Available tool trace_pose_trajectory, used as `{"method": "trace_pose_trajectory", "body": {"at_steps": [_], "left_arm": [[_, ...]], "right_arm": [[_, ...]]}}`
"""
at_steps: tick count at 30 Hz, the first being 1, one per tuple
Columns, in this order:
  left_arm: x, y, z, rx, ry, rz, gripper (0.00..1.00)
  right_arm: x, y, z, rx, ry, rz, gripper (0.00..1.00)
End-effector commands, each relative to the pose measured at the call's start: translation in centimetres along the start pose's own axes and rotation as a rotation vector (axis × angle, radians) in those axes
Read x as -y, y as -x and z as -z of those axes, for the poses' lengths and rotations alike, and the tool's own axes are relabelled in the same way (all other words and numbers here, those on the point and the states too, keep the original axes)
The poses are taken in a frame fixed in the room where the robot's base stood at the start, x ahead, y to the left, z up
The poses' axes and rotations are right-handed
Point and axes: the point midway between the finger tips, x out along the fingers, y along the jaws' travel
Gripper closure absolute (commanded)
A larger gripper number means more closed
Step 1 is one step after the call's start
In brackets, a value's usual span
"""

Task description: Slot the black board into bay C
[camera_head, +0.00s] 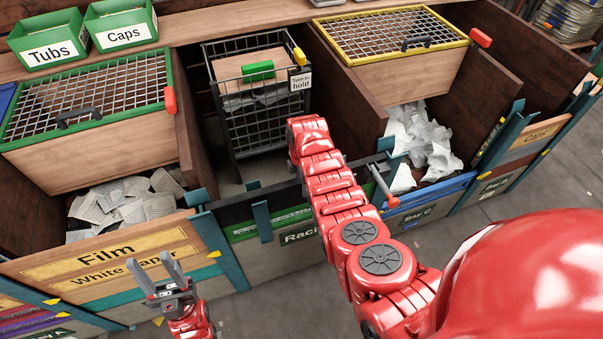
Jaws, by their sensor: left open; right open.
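A black board (234,213) with a green stripe stands at the front of the middle bay, between teal posts. It bears a partly hidden label that starts "Rack". I cannot tell whether this is the task's board. Bay C (432,211), with a blue strip and partly covered lettering on its front, is to the right and holds crumpled white paper. My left gripper (174,271) is open and empty, in front of the Film board and apart from it. My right arm reaches across the middle bay's front and covers part of it. Its fingers are not visible.
A black wire cart (235,133) stands in the middle bay. A wooden Film board (120,254) fronts the left bay, which holds paper. Mesh lids (90,90) (390,35) are at left and right. Green bins (46,40) stand behind. A red-tipped lever (393,201) sits near bay C.

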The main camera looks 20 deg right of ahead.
Motion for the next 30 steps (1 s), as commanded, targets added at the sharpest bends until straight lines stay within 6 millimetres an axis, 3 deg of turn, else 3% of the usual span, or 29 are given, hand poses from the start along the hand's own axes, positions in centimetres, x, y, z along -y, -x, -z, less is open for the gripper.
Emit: {"method": "trace_pose_trajectory", "body": {"at_steps": [9, 20, 30], "left_arm": [[-0.1, 1.1, -0.2, 0.000, 0.000, 0.000, 0.50], [-0.1, 1.1, -0.2, 0.001, 0.000, 0.000, 0.50], [-0.1, 1.1, -0.2, 0.001, 0.000, 0.000, 0.50]], "right_arm": [[-0.1, -2.3, 0.0, -0.001, -0.001, -0.003, 0.30], [-0.1, -2.5, 0.0, 0.000, 0.000, -0.003, 0.30], [-0.1, -2.5, 0.0, 0.000, 0.000, -0.004, 0.88]]}}
